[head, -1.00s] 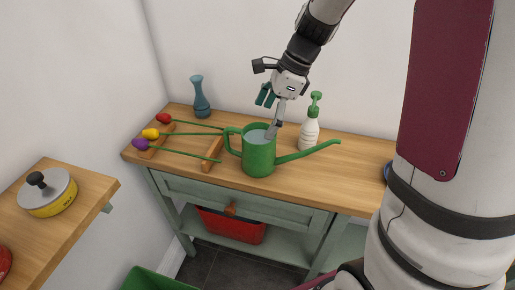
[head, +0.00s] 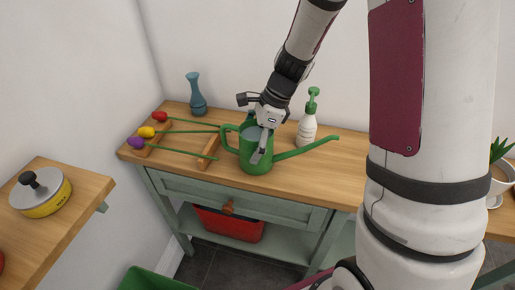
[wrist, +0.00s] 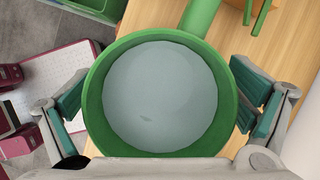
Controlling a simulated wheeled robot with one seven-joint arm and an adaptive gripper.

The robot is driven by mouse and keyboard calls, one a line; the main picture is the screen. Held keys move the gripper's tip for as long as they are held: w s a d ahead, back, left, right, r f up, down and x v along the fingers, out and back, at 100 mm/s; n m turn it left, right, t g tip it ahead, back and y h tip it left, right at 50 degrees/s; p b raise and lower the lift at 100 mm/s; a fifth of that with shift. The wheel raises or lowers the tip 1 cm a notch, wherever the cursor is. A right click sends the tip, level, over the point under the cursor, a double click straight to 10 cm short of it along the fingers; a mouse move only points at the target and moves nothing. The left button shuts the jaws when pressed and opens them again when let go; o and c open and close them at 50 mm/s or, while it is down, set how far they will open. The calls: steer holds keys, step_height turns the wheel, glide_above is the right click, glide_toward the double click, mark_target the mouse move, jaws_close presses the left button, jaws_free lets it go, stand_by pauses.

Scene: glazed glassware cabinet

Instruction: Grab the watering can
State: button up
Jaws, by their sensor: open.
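The green watering can (head: 256,158) stands upright on the wooden counter, its handle to the left and its long spout to the right. In the wrist view its round green rim (wrist: 92,104) fills the middle, with a grey-blue surface inside. My gripper (head: 260,143) is open and comes down over the can from above. In the wrist view its two fingers (wrist: 160,104) stand on either side of the can, left and right. The left finger looks close to the can's wall and the right one very near it. I cannot tell whether either touches.
A white bottle with a green pump (head: 307,124) stands behind the can to the right. A blue vase (head: 196,95) is at the back left. A yellow pot (head: 42,194) sits on another counter.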

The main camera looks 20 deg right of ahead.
steer(key=c, duration=2)
steer(key=shift+r, duration=0.2)
steer(key=shift+r, duration=1.7)
steer(key=shift+s+d+r+p, duration=0.15)
steer(key=shift+s+d, duration=0.6)
steer(key=shift+s, duration=1.8)
steer(key=shift+s+d+r+p, duration=0.1)
steer(key=shift+s+d+r, duration=0.45)
steer(key=shift+s, duration=1.95)
steer(key=shift+s+d+f+p, duration=0.1)
steer(key=shift+s+d, duration=0.85)
steer(key=shift+s, duration=1.6)
